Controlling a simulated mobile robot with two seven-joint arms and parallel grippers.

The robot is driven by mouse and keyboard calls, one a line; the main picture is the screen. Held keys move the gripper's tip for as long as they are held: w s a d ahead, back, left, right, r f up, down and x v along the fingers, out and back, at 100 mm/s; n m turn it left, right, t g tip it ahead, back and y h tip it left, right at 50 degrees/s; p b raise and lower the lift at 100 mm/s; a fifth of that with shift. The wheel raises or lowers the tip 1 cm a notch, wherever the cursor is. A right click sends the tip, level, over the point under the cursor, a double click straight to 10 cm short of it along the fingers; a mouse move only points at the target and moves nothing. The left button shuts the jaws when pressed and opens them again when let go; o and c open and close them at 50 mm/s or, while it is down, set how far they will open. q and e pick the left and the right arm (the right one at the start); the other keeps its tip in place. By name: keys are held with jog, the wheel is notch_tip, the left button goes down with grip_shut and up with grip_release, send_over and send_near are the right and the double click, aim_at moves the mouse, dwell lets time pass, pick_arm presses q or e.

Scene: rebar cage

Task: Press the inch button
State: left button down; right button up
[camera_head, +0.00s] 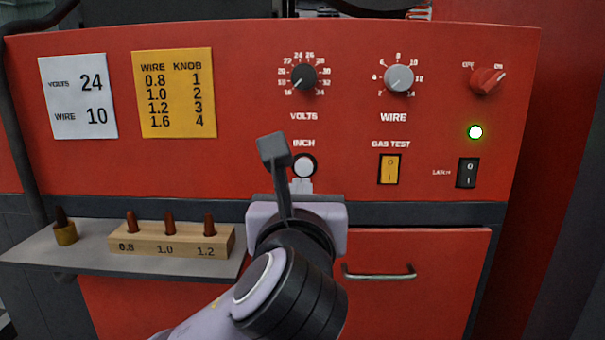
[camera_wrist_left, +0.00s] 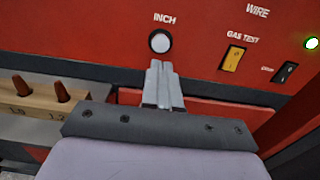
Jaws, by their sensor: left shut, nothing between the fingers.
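The inch button (camera_head: 304,166) is a round white button in a dark ring under the word INCH on the red panel. It also shows in the left wrist view (camera_wrist_left: 160,41), uncovered. My left gripper (camera_head: 301,186) is shut and empty, its fingertips just below the button in the head view. In the left wrist view the closed fingers (camera_wrist_left: 160,66) point up at the panel, with their tips just under the button. I cannot tell whether they touch the panel. My right gripper is not in view.
Right of the button are the yellow gas test switch (camera_head: 389,169) and the black latch switch (camera_head: 467,173). Volts (camera_head: 304,77) and wire (camera_head: 398,79) knobs sit above. A green-rimmed light (camera_head: 475,132) glows. A shelf (camera_head: 40,250) with a wooden tip block (camera_head: 165,239) juts out left; a drawer handle (camera_head: 378,275) sits below.

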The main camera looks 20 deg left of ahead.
pick_arm(q)
jog(key=p+x, duration=0.1)
jog(key=x, duration=0.6)
jog(key=shift+w, duration=0.15)
jog(key=shift+w, duration=0.1)
jog(key=shift+w+a, duration=0.3)
jog(key=shift+w, duration=0.35)
jog(key=b, duration=0.1)
send_near(302, 167)
jog(key=shift+w+a, duration=0.1)
jog(key=shift+w, duration=0.5)
jog(key=shift+f, duration=0.1)
